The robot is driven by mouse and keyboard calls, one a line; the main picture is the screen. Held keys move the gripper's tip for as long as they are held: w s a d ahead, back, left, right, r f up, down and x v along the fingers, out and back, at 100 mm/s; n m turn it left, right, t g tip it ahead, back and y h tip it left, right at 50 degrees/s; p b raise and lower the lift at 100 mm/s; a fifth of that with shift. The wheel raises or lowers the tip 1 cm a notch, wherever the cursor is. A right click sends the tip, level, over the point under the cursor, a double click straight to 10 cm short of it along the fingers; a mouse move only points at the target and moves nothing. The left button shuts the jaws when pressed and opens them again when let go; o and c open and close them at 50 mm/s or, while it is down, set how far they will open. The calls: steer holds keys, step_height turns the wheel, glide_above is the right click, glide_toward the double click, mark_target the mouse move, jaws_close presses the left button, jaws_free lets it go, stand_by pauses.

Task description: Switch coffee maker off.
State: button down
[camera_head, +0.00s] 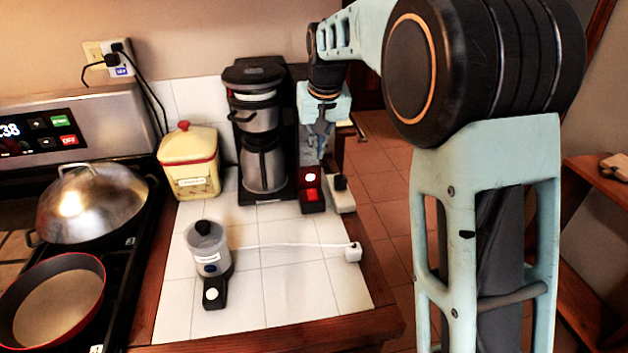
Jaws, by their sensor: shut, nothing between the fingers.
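The coffee maker (245,85) is black and silver and stands at the back of the white tiled counter. A metal carafe (264,166) sits in it. At the base of its right side is a dark block with a red switch (311,195) and a white round spot above it. My gripper (314,158) is shut and empty, pointing down just above this block. I cannot tell whether the fingertips touch it. The switch's on or off position is too small to tell.
A small grinder (209,252) with a white cord stands in front. A yellow canister (190,164) is left. The stove holds a domed lid (90,203) and a red pan (52,302).

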glide_toward(314, 191)
steer(key=x, duration=0.5)
steer(key=shift+w+a, duration=0.1)
steer(key=shift+w, duration=0.15)
steer(key=shift+p+x, duration=0.3)
steer(key=shift+x, duration=0.45)
steer(key=shift+s, duration=0.15)
steer(key=shift+f, duration=0.1)
steer(key=shift+w+f+b, duration=0.2)
steer(key=shift+f+b, duration=0.2)
steer(key=shift+b, duration=0.05)
steer(key=shift+r, duration=0.1)
steer(key=shift+s, duration=0.1)
